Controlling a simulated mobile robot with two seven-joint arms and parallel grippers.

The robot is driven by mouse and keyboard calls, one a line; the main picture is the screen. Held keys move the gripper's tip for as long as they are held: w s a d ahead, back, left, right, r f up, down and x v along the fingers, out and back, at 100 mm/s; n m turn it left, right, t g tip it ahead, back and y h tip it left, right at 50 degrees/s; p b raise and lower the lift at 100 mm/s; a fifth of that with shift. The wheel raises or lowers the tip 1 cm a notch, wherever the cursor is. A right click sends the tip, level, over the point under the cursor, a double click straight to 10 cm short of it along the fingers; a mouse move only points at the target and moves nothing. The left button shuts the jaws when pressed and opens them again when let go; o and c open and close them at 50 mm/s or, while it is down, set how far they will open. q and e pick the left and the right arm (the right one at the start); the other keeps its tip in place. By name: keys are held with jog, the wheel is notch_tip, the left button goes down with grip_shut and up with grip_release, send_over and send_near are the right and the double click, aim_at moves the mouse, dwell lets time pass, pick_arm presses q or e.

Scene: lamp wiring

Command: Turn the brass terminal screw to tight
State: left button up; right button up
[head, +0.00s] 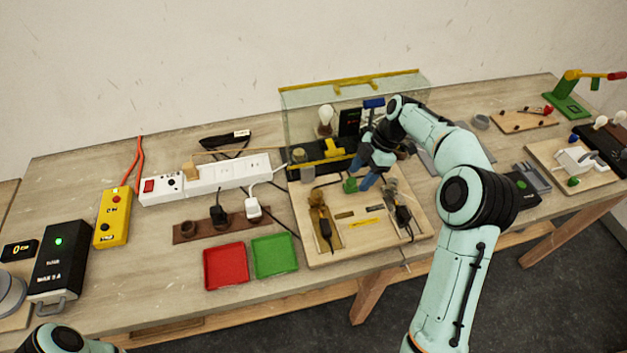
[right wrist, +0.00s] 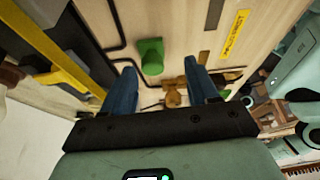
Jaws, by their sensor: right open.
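A small brass-coloured piece (right wrist: 174,93), which looks like the terminal screw, shows between my right fingers in the right wrist view. Its turn position cannot be read. A green block or knob (right wrist: 151,57) stands on the wooden board just beyond the fingertips; it also shows in the head view (head: 350,185). My right gripper (right wrist: 162,68) is open, its blue fingers pointing down at the board (head: 290,225). It does not visibly hold anything. In the head view the right gripper (head: 367,181) partly covers this area, and the brass piece cannot be made out there. My left gripper is out of view.
A clear screen with a yellow top bar (head: 350,82) stands behind the board. A bulb (head: 326,118) is near it. Red (head: 226,266) and green (head: 275,256) trays and a white power strip (head: 215,178) are left.

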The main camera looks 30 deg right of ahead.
aim_at(317, 193)
jog(key=a, duration=0.3)
jog(key=shift+s+r, duration=0.15)
jog(key=shift+s, duration=0.05)
jog(key=a, duration=0.3)
jog(key=w+a, duration=0.1)
jog(key=a, duration=0.5)
jog(key=shift+w+p, duration=0.35)
jog(key=shift+w, duration=0.05)
jog(key=shift+a+f, duration=0.1)
jog(key=shift+f, duration=0.55)
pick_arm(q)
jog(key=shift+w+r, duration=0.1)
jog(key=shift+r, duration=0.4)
